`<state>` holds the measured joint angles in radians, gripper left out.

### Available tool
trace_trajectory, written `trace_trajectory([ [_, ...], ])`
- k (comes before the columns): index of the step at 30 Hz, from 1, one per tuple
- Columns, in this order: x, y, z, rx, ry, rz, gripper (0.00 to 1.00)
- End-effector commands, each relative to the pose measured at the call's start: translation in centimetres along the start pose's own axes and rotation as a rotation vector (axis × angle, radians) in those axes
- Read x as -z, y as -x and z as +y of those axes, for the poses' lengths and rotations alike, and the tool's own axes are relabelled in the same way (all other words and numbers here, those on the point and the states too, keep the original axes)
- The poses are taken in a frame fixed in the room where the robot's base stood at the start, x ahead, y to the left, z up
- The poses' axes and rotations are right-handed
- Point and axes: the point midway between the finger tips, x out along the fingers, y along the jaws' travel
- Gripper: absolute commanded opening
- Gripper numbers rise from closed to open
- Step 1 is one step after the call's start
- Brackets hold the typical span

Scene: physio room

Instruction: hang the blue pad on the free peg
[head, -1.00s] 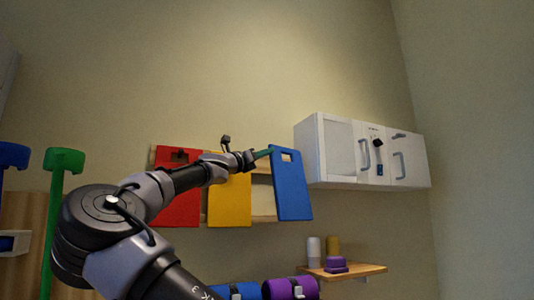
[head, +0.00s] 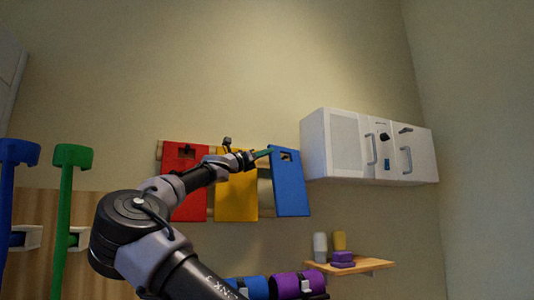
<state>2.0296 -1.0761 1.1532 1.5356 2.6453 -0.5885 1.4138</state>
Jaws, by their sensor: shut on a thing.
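The blue pad (head: 290,188) is a flat rectangle with a slot near its top edge, tilted slightly. My gripper (head: 268,153) is shut on its upper left edge and holds it in front of the right end of the wall rack (head: 265,192). A small dark shape shows in the slot; I cannot tell if it is a peg. A red pad (head: 188,207) and a yellow pad (head: 237,190) hang side by side to the left, partly behind my arm. No bare peg is clearly visible; the blue pad covers that part of the rack.
A white wall cabinet (head: 343,145) is close on the right of the blue pad. Below are a wooden shelf (head: 372,264) with small items and blue and purple rolls (head: 290,284). Green (head: 70,190) and blue hooked posts stand at left.

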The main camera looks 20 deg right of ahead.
Motion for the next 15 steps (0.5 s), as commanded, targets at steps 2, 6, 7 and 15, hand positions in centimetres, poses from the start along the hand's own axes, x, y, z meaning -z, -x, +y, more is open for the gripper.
trace_trajectory([
  [2,0.0,-0.2,0.5,0.001,0.001,-0.001,0.00],
  [6,-0.1,-0.4,1.2,0.002,0.001,-0.001,0.00],
  [7,-0.1,-0.5,1.4,0.001,0.001,-0.001,0.00],
  [15,0.5,-0.6,2.6,0.000,0.001,0.001,0.00],
])
